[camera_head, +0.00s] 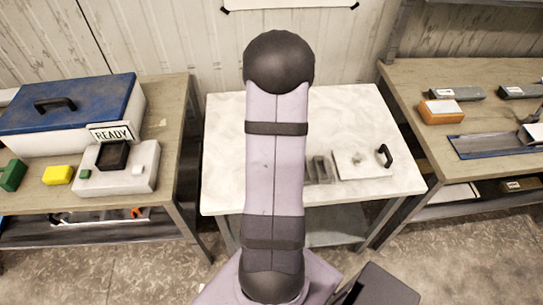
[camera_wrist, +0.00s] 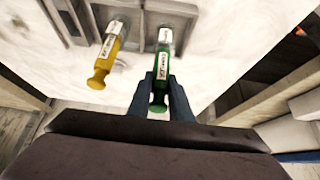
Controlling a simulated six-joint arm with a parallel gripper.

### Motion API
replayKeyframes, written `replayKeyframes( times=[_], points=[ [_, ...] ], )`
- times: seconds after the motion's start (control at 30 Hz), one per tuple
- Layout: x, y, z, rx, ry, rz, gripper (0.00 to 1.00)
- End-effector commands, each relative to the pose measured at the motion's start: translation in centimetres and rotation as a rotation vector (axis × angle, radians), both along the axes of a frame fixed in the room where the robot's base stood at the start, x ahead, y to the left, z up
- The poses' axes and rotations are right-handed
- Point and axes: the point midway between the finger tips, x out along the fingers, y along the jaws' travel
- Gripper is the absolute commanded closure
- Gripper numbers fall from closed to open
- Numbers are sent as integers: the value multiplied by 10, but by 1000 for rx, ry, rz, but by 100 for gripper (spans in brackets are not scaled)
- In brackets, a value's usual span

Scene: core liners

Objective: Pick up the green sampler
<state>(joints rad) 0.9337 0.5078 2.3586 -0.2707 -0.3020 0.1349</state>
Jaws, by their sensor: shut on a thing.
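The green sampler (camera_wrist: 160,88) is in the wrist view, with a white label and a clear upper end. My gripper (camera_wrist: 162,80) has its two dark fingers on either side of its green part and is shut on it. The sampler's far end overlaps a grey slotted holder (camera_wrist: 180,9); I cannot tell whether it still sits in it. In the head view my arm hides the gripper and both samplers.
A right bench holds an orange block (camera_head: 441,112) and other tools.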

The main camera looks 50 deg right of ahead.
Motion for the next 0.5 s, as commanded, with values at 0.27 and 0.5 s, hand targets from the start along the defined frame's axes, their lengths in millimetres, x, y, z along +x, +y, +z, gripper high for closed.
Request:
replayKeyframes(
  times=[0.27, 0.5],
  points=[
    [1, 0, 51, -4, -2, 2, 100],
    [0, 0, 75, 0, 0, 1, 100]
  ],
)
